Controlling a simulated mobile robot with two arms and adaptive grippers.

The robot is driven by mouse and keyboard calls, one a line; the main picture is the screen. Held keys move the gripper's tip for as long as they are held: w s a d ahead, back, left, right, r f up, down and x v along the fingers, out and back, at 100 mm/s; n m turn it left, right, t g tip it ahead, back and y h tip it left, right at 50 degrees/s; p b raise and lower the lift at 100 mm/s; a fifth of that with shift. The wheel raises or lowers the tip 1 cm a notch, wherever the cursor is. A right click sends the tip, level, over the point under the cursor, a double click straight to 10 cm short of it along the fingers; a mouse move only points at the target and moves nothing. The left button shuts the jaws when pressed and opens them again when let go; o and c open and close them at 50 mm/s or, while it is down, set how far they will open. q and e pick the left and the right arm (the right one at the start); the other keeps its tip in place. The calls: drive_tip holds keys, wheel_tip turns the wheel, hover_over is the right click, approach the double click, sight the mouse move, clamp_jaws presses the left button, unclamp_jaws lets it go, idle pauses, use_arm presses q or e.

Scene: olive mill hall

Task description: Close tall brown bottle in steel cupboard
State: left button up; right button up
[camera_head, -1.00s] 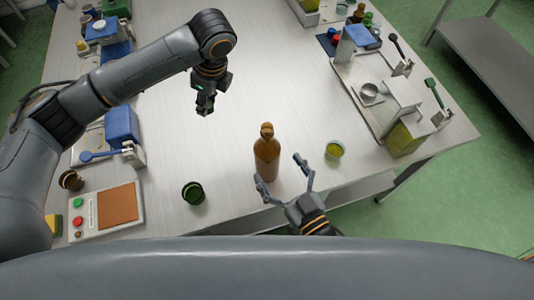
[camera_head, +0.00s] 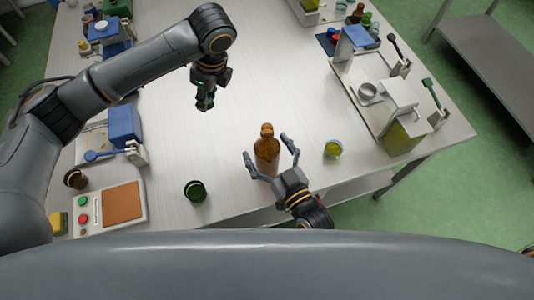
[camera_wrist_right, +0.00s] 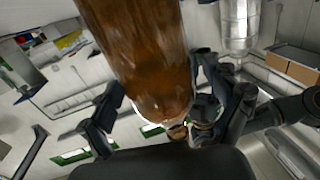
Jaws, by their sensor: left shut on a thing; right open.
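The tall brown bottle (camera_head: 266,155) stands upright on the steel table near its front edge. My right gripper (camera_head: 270,158) is open, with one finger on each side of the bottle's body. In the right wrist view the bottle (camera_wrist_right: 150,60) fills the upper middle between the spread fingers of the right gripper (camera_wrist_right: 170,105); I cannot tell whether they touch it. My left gripper (camera_head: 205,103) is shut above the table, left of and behind the bottle. It holds something small and dark, too small to identify. No steel cupboard can be made out.
A dark green cup (camera_head: 195,191) stands left of the bottle, and a glass with yellow liquid (camera_head: 333,149) to its right. A control box with a brown panel (camera_head: 122,204) lies at the front left. A tray with equipment (camera_head: 358,92) is at right. The table's middle is clear.

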clamp_jaws()
drive_tip(key=shift+r, duration=0.15)
idle(0.4)
